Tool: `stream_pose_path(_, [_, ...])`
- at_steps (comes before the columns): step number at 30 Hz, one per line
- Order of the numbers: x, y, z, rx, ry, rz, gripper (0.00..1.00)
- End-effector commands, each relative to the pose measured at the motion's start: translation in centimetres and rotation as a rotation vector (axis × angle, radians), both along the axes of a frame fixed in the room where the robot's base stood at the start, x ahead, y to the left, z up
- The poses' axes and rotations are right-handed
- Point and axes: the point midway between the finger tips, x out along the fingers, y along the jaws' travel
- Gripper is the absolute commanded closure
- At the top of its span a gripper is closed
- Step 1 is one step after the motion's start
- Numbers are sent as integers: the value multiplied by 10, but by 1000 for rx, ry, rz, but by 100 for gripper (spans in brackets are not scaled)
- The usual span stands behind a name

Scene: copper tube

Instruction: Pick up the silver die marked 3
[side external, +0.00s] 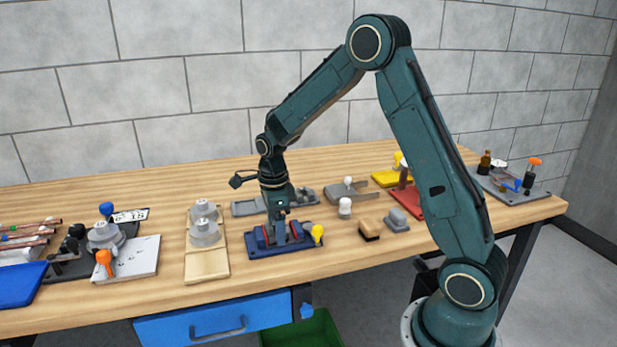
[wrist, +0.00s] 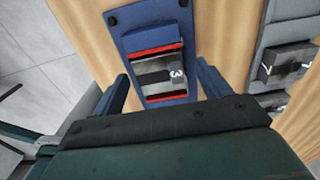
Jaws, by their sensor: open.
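The silver die marked 3 (wrist: 152,68) sits in a blue holder (wrist: 133,42) between two red strips in the wrist view. My gripper (wrist: 162,72) is open, with one finger on the left and one on the right of the die. Gaps show between the fingers and the die. In the side external view, my gripper (side external: 280,236) points down over the blue holder (side external: 300,249). The die cannot be made out there behind the fingers.
A yellow knob (side external: 317,232) stands at the holder's right end. A grey tray with another marked block (wrist: 288,62) lies to the right in the wrist view. Bare table lies in front.

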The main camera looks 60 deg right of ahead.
Motion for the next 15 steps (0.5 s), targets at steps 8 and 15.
stream_pose_path(8, [0,0,0,0,0,0,24])
stream_pose_path(15, [0,0,0,0,0,0,51])
